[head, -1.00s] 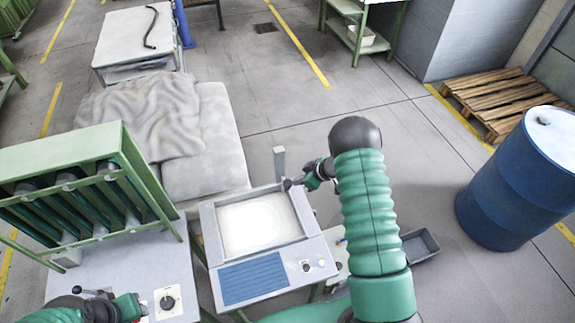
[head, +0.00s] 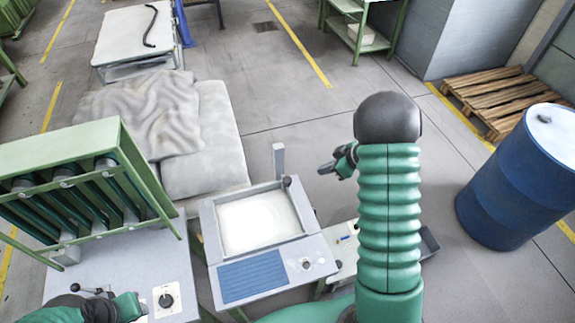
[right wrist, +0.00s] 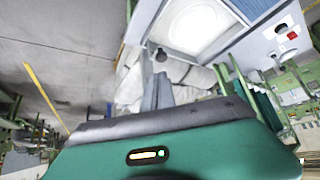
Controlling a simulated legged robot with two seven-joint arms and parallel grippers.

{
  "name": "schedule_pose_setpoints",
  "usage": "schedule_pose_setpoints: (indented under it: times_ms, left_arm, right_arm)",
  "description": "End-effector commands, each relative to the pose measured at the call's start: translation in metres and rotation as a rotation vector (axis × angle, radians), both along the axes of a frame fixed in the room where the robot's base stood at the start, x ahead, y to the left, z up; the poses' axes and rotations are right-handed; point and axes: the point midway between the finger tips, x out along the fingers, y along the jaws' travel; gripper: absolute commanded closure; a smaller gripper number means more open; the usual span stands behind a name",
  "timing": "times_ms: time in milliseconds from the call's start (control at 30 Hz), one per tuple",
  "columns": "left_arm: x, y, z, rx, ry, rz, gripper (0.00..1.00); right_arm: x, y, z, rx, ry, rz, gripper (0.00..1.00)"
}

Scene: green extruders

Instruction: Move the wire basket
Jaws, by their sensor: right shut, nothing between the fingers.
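I cannot make out a wire basket in either view. My right gripper (head: 327,168) is over the floor, just right of a grey machine with a bright square window (head: 258,222). It is shut and empty, apart from the dark knob (head: 287,181) at the window frame's corner. In the right wrist view its fingers (right wrist: 157,92) show low in the middle, with the bright window above. My left gripper (head: 128,307) is at the bottom left, beside a control panel dial (head: 166,301); its fingertips are not clear.
A green rack (head: 85,185) stands at left. A cloth-covered platform (head: 205,140) lies behind the machine. A blue drum (head: 520,180) and wooden pallets (head: 500,98) stand at right. A dark tray (head: 430,241) is mostly hidden behind my right arm.

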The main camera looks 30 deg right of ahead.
Motion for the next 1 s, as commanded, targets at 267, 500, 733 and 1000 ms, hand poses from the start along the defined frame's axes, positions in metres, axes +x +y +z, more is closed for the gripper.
schedule_pose_setpoints:
  times_ms: [267, 500, 733, 1000]
  left_arm:
    - [0.0, 0.0, -0.002, 0.0, 0.0, 0.0, 0.64]
    - [0.0, 0.0, -0.002, 0.0, 0.0, 0.0, 0.64]
    - [0.0, 0.0, -0.003, 0.0, 0.0, 0.0, 0.64]
    - [0.0, 0.0, -0.048, 0.0, 0.0, 0.0, 0.64]
  right_arm:
    - [-0.017, -0.009, 0.025, 0.001, -0.001, 0.001, 1.0]
    - [-0.018, -0.009, 0.026, 0.001, 0.0, 0.001, 1.0]
    - [-0.016, -0.009, 0.025, -0.001, -0.004, -0.001, 1.0]
    - [0.052, 0.03, 0.036, -0.16, -0.203, -0.254, 1.0]
